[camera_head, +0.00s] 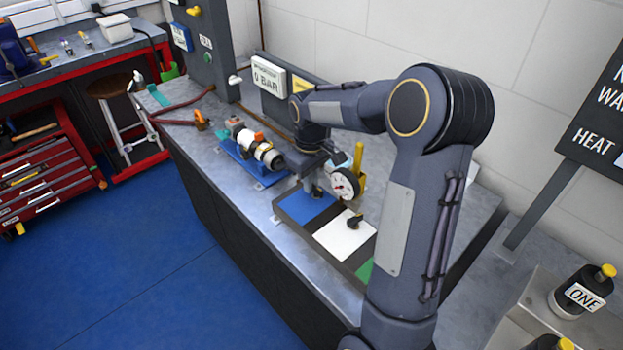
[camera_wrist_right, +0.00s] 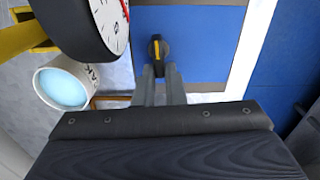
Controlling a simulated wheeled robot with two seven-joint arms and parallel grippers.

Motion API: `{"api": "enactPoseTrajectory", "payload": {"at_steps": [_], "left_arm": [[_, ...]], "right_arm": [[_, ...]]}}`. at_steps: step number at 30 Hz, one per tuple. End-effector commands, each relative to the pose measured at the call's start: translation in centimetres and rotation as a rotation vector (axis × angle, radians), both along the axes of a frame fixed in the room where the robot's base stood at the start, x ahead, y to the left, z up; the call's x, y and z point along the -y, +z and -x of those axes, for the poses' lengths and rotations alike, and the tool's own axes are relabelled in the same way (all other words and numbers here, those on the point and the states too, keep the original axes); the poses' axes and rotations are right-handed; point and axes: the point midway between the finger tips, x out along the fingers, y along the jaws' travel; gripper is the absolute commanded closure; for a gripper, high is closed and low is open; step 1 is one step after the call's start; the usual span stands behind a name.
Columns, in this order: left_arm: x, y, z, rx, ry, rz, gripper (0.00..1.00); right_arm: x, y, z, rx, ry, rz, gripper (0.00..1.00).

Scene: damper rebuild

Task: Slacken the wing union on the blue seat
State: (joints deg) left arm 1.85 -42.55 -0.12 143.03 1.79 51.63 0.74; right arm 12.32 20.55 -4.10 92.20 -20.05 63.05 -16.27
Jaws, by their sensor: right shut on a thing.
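The blue seat (camera_head: 297,209) is a flat blue patch in a dark tray on the bench. In the right wrist view the blue surface (camera_wrist_right: 205,45) lies below my fingers. The wing union (camera_wrist_right: 156,47) is a small black piece with a yellow stripe, standing on the blue. My right gripper (camera_wrist_right: 160,72) is shut on it at the fingertips, which hide its near part. In the head view the right gripper (camera_head: 311,190) reaches down onto the blue seat and hides the union. My left gripper is not in view.
A round dial gauge (camera_head: 345,184) stands close beside the right gripper, with a yellow post (camera_head: 358,158) behind. A white seat (camera_head: 338,240) carries a small black fitting (camera_head: 354,221); a green seat (camera_head: 365,271) lies nearer. A blue-based damper assembly (camera_head: 246,163) sits to the left.

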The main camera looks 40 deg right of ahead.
Motion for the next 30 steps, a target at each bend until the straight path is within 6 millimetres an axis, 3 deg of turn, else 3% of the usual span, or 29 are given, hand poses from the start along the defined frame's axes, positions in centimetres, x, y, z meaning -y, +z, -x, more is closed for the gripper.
{"api": "enactPoseTrajectory", "payload": {"at_steps": [30], "left_arm": [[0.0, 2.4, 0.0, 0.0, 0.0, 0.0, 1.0]], "right_arm": [[-1.3, 0.2, 0.9, 0.003, 0.936, 0.001, 1.0]]}}
